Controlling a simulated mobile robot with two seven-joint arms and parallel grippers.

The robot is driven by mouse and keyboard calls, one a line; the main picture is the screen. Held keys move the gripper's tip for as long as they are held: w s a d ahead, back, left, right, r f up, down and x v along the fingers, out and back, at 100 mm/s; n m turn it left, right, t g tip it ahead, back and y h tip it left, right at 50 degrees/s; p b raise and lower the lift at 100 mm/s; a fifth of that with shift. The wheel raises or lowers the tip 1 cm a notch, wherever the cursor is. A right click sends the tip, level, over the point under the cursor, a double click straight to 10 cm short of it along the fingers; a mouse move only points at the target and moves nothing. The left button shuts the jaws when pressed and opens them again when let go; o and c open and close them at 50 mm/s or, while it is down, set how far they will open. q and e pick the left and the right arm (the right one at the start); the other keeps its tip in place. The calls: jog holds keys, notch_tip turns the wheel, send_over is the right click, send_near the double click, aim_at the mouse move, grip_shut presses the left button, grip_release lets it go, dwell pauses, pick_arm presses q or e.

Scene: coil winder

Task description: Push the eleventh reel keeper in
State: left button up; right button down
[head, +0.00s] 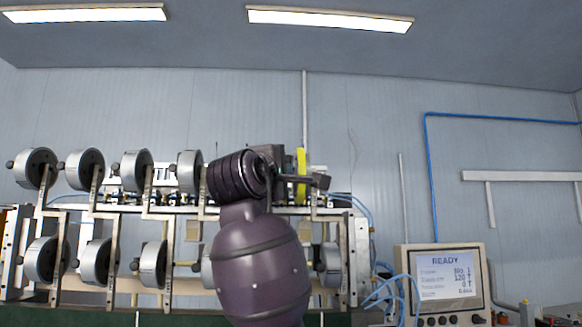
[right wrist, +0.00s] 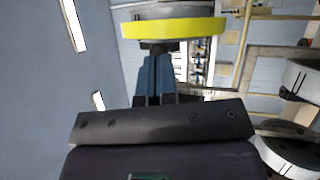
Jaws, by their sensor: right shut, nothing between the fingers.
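A yellow reel (head: 301,160) stands edge-on near the right end of the upper row. In the right wrist view the yellow reel (right wrist: 185,26) shows across the top, with a small dark keeper (right wrist: 158,46) below its rim. My right gripper (head: 289,181) is beside the reel. In the right wrist view my right gripper (right wrist: 155,60) has its bluish fingers together and empty. Their tips are at or close to the keeper; I cannot tell whether they touch. My wrist hides part of the rack. My left gripper is not in view.
Several grey reels, including one at upper left (head: 37,168) and one at lower left (head: 42,260), sit on the metal rack (head: 113,240). A control panel (head: 445,275) reading READY stands at the right, with blue hoses (head: 385,290) beside it. The space above the rack is clear.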

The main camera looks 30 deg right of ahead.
jog(key=shift+w+d, duration=0.1)
jog(key=shift+w, duration=0.15)
jog(key=shift+s, duration=0.15)
jog(key=s+a+b, duration=0.3)
jog(key=s+a, duration=0.2)
jog(key=s, duration=0.2)
jog(key=shift+a, duration=0.4)
dwell(0.5)
dwell(0.5)
